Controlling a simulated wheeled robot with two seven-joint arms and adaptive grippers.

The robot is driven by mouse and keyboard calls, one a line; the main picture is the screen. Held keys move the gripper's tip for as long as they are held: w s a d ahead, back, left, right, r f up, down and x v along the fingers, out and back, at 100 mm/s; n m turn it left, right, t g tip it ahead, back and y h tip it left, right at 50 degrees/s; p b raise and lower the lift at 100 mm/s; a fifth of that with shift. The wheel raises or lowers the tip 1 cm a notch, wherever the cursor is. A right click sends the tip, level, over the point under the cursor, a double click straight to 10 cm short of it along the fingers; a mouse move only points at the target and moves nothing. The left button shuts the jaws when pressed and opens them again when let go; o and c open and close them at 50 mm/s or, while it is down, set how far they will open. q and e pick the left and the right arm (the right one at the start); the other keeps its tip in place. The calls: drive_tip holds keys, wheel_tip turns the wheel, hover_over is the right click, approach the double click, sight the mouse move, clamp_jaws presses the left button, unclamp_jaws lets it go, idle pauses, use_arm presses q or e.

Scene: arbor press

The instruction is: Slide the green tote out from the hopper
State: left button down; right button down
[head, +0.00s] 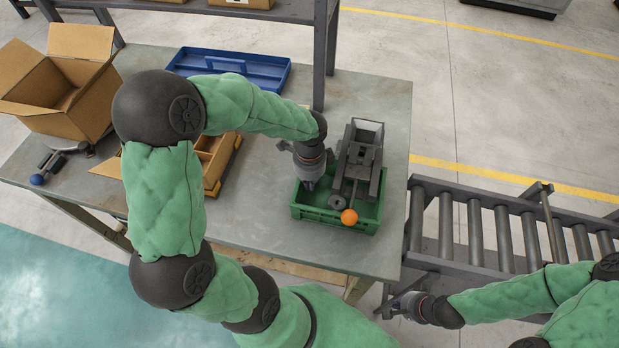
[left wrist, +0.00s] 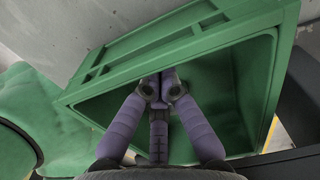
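The green tote (head: 304,212) sits on the bench near its front right edge, partly under the dark arbor press (head: 360,160). A pale open-topped box, perhaps the hopper (head: 367,127), is at the back of the press. My left gripper (head: 309,184) is at the left part of the tote. In the left wrist view its purple fingers (left wrist: 161,88) converge, tips together, at the inner edge of the tote wall (left wrist: 190,45). No wall shows clearly pinched between them. My right gripper (head: 396,307) is off the bench's front right corner, too small to read its fingers.
A roller conveyor (head: 500,225) stands right of the bench. Bare bench lies left of the tote.

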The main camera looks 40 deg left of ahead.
use_arm(q)
drive_tip(key=shift+a, duration=0.1)
idle(0.3)
drive_tip(key=s+a+p, duration=0.2)
drive_tip(key=a, duration=0.4)
drive_tip(key=s+a+p, duration=0.3)
drive_tip(key=a, duration=0.3)
drive_tip(key=s+a+p, duration=0.3)
drive_tip(key=a, duration=0.3)
drive_tip(key=shift+s+r, duration=0.1)
drive_tip(key=shift+s, duration=0.1)
drive_tip(key=shift+s+a, duration=0.2)
drive_tip(key=shift+a, duration=0.35)
drive_tip(key=shift+p, duration=0.3)
